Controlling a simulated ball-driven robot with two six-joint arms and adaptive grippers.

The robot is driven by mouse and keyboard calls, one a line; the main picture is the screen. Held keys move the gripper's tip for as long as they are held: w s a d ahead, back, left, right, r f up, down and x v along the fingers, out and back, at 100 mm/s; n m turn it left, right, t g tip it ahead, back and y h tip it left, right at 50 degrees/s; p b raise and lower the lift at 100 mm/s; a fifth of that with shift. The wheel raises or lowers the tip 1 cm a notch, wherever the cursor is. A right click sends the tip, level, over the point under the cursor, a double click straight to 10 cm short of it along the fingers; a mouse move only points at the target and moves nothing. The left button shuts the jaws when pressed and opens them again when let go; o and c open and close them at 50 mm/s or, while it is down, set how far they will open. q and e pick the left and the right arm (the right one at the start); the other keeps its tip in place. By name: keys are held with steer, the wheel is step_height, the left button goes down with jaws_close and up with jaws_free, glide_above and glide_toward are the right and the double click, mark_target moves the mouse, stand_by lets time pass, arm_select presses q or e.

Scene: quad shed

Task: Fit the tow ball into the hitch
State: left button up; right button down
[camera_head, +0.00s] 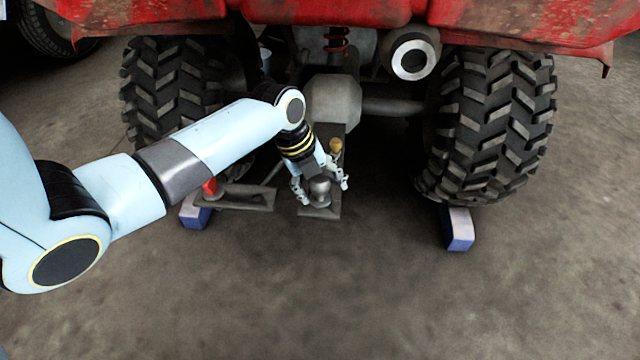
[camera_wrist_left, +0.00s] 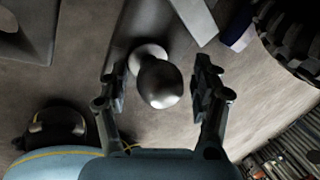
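The tow ball (camera_head: 320,187) is a grey metal ball, seen at the flat grey hitch plate (camera_head: 322,212) behind the quad. In the left wrist view the ball (camera_wrist_left: 160,84) shows with a round collar (camera_wrist_left: 149,54) beyond it. My left gripper (camera_head: 320,184) reaches down with one finger on each side of the ball. In the wrist view its fingers (camera_wrist_left: 161,90) are apart, with a gap on both sides of the ball. I cannot tell whether the ball's shank sits in the hitch hole. My right gripper is not in view.
The red quad body (camera_head: 520,22) overhangs above, with knobby tyres (camera_head: 495,120) left and right. A brass-coloured knob (camera_head: 336,146) stands just behind the gripper. Blue blocks (camera_head: 458,230) sit by both tyres. The front floor is clear.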

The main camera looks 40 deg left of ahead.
arm_select(q)
steer(key=v, duration=1.2)
